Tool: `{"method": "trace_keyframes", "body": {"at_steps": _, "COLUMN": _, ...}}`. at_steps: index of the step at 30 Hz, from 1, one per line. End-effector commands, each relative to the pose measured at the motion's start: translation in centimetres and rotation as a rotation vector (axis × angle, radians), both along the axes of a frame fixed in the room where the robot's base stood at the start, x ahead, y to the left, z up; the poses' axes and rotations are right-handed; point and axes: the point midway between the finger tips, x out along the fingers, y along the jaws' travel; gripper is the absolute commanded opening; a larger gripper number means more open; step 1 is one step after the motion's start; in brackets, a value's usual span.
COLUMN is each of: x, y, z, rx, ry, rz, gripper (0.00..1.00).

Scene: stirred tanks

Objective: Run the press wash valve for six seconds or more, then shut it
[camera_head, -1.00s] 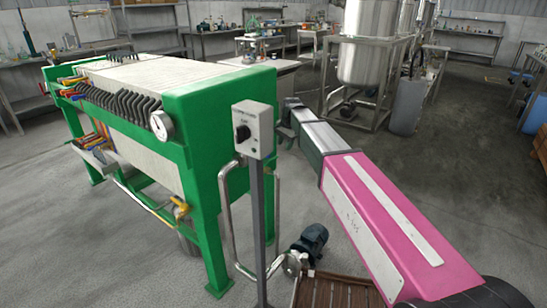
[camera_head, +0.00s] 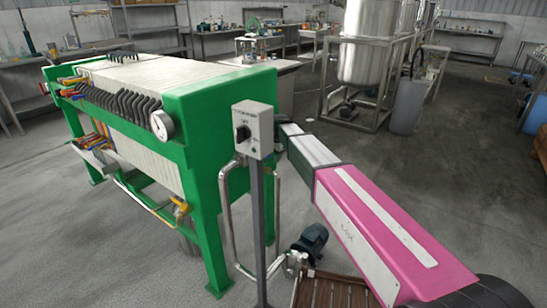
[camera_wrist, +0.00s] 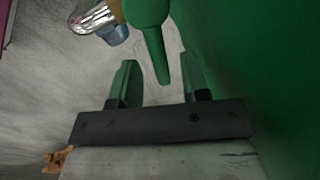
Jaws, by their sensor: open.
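In the wrist view a valve with a green lever handle (camera_wrist: 153,45) sits on a shiny metal pipe (camera_wrist: 96,18) with a blue-grey fitting (camera_wrist: 117,35). The lever points down between the fingers of my gripper (camera_wrist: 158,62). My gripper is open, with gaps visible on both sides of the lever and no clear contact. In the head view my arm reaches behind the grey control box, so my gripper and this green lever are hidden there.
The green-framed press (camera_head: 200,95) stands at left; its green surface (camera_wrist: 255,70) is close on the wrist view's right. The control box (camera_head: 252,128) stands on a post before my arm. A pump (camera_head: 309,240) sits below. Open floor (camera_head: 460,180) lies at right.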

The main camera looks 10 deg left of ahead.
Motion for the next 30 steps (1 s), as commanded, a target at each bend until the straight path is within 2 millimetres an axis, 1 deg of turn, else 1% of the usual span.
{"method": "trace_keyframes", "body": {"at_steps": 3, "x": 0.05, "y": 0.09, "z": -0.42, "rx": 0.001, "ry": -0.001, "rz": 0.000, "gripper": 0.42}}
{"method": "trace_keyframes", "body": {"at_steps": 11, "x": 0.05, "y": 0.08, "z": -0.47, "rx": 0.001, "ry": -0.001, "rz": 0.000, "gripper": 0.42}}
{"method": "trace_keyframes", "body": {"at_steps": 12, "x": 0.05, "y": 0.08, "z": -0.47, "rx": 0.001, "ry": -0.001, "rz": 0.000, "gripper": 0.29}}
{"method": "trace_keyframes", "body": {"at_steps": 15, "x": 0.05, "y": 0.08, "z": -0.47, "rx": 0.000, "ry": 0.000, "rz": 0.000, "gripper": 0.00}}
{"method": "trace_keyframes", "body": {"at_steps": 20, "x": 0.01, "y": 0.04, "z": -0.47, "rx": 0.000, "ry": 0.000, "rz": -0.004, "gripper": 0.00}}
{"method": "trace_keyframes", "body": {"at_steps": 27, "x": -0.41, "y": -0.40, "z": -0.49, "rx": 0.000, "ry": 0.000, "rz": -0.110, "gripper": 0.00}}
{"method": "trace_keyframes", "body": {"at_steps": 30, "x": -0.43, "y": -0.44, "z": -0.50, "rx": 0.000, "ry": 0.000, "rz": -0.128, "gripper": 0.00}}
